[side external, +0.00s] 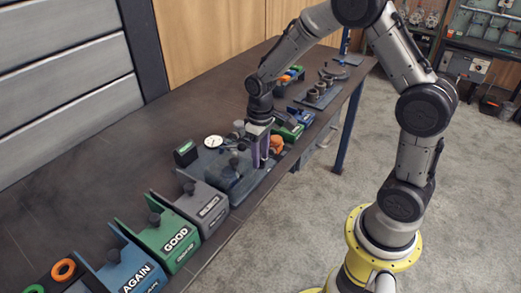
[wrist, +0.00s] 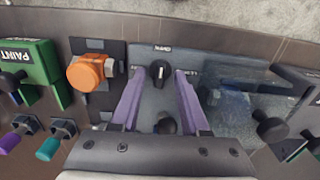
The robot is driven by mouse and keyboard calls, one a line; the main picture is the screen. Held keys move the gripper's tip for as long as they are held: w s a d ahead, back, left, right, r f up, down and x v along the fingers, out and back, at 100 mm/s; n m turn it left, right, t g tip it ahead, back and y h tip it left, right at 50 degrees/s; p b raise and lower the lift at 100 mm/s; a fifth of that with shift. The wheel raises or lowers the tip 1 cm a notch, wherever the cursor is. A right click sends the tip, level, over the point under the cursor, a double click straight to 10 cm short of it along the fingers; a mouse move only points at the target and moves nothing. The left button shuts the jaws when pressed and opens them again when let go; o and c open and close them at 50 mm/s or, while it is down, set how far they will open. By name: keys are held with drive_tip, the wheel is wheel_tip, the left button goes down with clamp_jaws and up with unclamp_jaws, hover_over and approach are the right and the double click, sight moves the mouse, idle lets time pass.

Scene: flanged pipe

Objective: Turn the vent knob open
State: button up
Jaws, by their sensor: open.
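The vent knob (wrist: 158,74) is a small round black knob with a pale pointer mark, set on a grey-blue plate (wrist: 152,105). A small dark label sits just above it in the wrist view, too small to read surely. My gripper (wrist: 159,76) is open, with one purple finger on each side of the knob in the picture. Gaps show between the knob and both fingers; whether the fingertips are down at its height I cannot tell. In the side view my gripper (side external: 262,158) points down over the fixture (side external: 205,165), and hides the knob.
An orange cap (wrist: 88,72) stands left of the fingers, with a green block (wrist: 40,68) beyond. A clear blue-tinted block (wrist: 240,105) and a black knob (wrist: 272,130) are at right. A white gauge (side external: 213,141) stands on the fixture. Labelled bins (side external: 170,240) line the bench.

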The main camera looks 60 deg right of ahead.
wheel_tip(320, 180, up, 14)
idle(0.5)
wheel_tip(320, 180, up, 7)
drive_tip(key=t, duration=0.2)
hover_over(261, 158)
drive_tip(key=s+a, duration=0.2)
drive_tip(key=s, duration=0.2)
drive_tip(key=s+a+r+t, duration=0.2)
drive_tip(key=s+r, duration=0.1)
drive_tip(key=s, duration=0.3)
drive_tip(key=s+f+t, duration=0.1)
drive_tip(key=s+f, duration=0.3)
drive_tip(key=s, duration=0.6)
drive_tip(key=shift+a+f+t, duration=0.3)
drive_tip(key=shift+a+f, duration=0.05)
drive_tip(key=shift+s, duration=0.1)
